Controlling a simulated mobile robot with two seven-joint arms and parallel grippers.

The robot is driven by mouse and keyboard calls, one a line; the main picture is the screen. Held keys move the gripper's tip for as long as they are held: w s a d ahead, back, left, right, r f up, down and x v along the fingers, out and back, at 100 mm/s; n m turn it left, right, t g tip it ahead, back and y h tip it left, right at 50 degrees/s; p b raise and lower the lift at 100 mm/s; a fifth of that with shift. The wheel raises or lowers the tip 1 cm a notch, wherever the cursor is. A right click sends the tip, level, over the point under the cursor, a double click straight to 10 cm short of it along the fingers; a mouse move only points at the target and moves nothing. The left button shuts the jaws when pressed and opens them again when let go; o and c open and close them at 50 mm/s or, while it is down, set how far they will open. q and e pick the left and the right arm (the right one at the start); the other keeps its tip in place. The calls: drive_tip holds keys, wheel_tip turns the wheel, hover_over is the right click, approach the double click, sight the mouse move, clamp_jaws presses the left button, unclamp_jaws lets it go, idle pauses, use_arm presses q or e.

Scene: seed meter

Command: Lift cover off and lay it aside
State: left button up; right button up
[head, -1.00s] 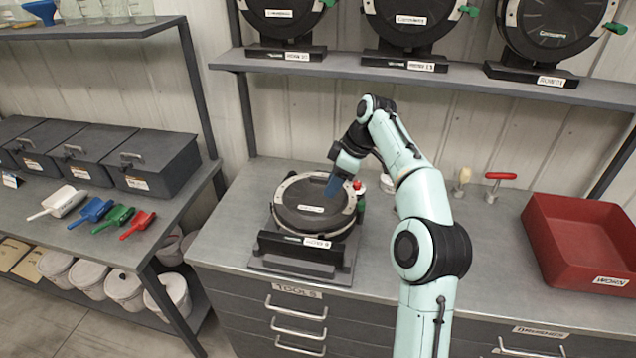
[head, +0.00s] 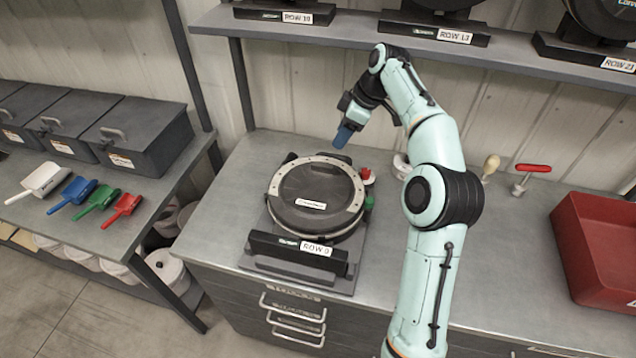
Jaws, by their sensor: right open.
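The seed meter (head: 268,220) sits on a dark stand on the workbench, with a "ROW 9" label on its front. Its round dark cover (head: 318,190) is on it, inside a light ring with small holes. A red knob (head: 366,174) and a green part (head: 369,202) show at its right side. My right gripper (head: 342,137) is open and empty, above and behind the meter's far right edge, apart from the cover. Its blue fingertips point down. My left gripper is not in view.
A red bin (head: 598,250) stands on the bench at right. A red T-handled tool (head: 530,168) and a wooden-knobbed tool (head: 490,166) stand behind my right arm. Bare bench (head: 225,215) lies left of the meter. A shelf (head: 340,28) with more meters hangs above.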

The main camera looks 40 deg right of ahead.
hover_over(325, 165)
drive_tip(key=s+d, duration=0.2)
drive_tip(key=f+b, duration=0.1)
drive_tip(key=f, duration=0.4)
drive_tip(key=shift+a, duration=0.2)
drive_tip(key=shift+w+a+f, duration=0.1)
drive_tip(key=shift+f, duration=0.4)
drive_tip(key=x, duration=0.5)
drive_tip(key=shift+f+b, duration=0.2)
drive_tip(key=shift+b, duration=0.1)
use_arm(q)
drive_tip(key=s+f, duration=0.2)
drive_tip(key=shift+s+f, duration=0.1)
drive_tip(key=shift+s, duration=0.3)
use_arm(e)
clamp_jaws()
